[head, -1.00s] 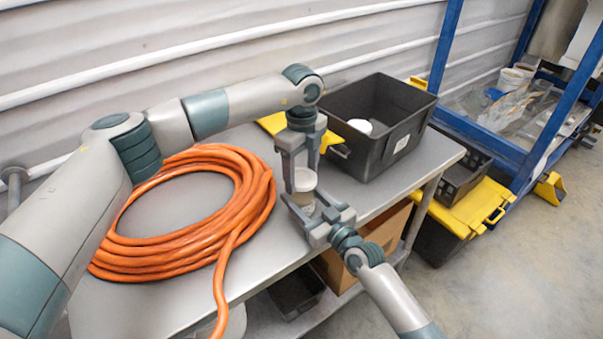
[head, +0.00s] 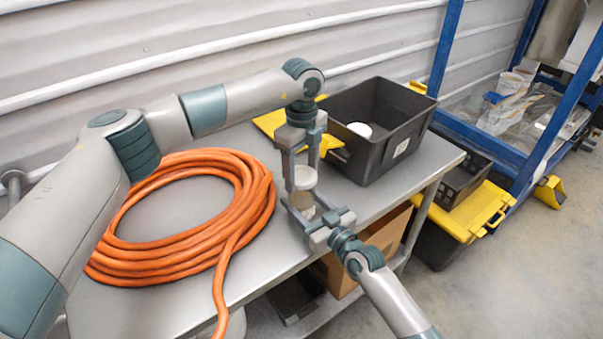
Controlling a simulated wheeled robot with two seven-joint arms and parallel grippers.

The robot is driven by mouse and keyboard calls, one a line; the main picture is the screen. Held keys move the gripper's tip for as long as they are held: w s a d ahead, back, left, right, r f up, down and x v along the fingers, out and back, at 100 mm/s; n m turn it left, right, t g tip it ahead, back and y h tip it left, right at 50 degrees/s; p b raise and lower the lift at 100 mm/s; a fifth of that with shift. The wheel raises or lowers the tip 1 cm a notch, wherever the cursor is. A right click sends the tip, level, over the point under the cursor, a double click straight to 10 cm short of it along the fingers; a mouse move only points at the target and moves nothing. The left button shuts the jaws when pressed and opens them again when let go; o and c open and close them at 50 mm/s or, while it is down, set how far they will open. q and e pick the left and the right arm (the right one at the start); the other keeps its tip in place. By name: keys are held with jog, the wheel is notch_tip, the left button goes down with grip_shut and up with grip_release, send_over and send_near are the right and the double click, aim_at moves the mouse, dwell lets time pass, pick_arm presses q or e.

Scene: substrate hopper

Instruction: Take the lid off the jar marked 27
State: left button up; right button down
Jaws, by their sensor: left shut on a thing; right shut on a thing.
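A small jar (head: 301,201) with a brownish body stands upright near the front edge of the metal table. Its white lid (head: 304,177) is at its top; I cannot tell whether a gap separates them. My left gripper (head: 303,180) comes down from above and is shut on the lid. My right gripper (head: 302,208) reaches in from the front right and is shut on the jar's body, hiding part of it. No number can be read on the jar.
A coil of orange hose (head: 190,255) covers the left of the table (head: 255,270). A black bin (head: 385,140) with a white round thing (head: 360,129) inside stands behind, at the right. A yellow thing (head: 270,123) lies beside the bin. A blue rack (head: 490,135) stands beyond.

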aim_at(301, 175)
pick_arm(q)
jog(key=shift+r, duration=0.1)
dwell(0.3)
jog(key=shift+r, duration=2)
pick_arm(e)
jog(key=c, duration=0.6)
grip_release()
jog(key=shift+s, duration=0.15)
pick_arm(q)
notch_tip(301, 175, down, 2)
jog(key=shift+f+b, duration=0.2)
jog(key=shift+b, duration=0.95)
pick_arm(e)
jog(key=v, duration=1)
jog(key=shift+s+d+f, duration=0.1)
jog(key=shift+d+f, duration=0.05)
jog(key=shift+d, duration=0.05)
pick_arm(q)
jog(key=shift+f, duration=0.1)
pick_arm(e)
jog(key=shift+s+d, duration=0.4)
jog(key=shift+s, duration=0.2)
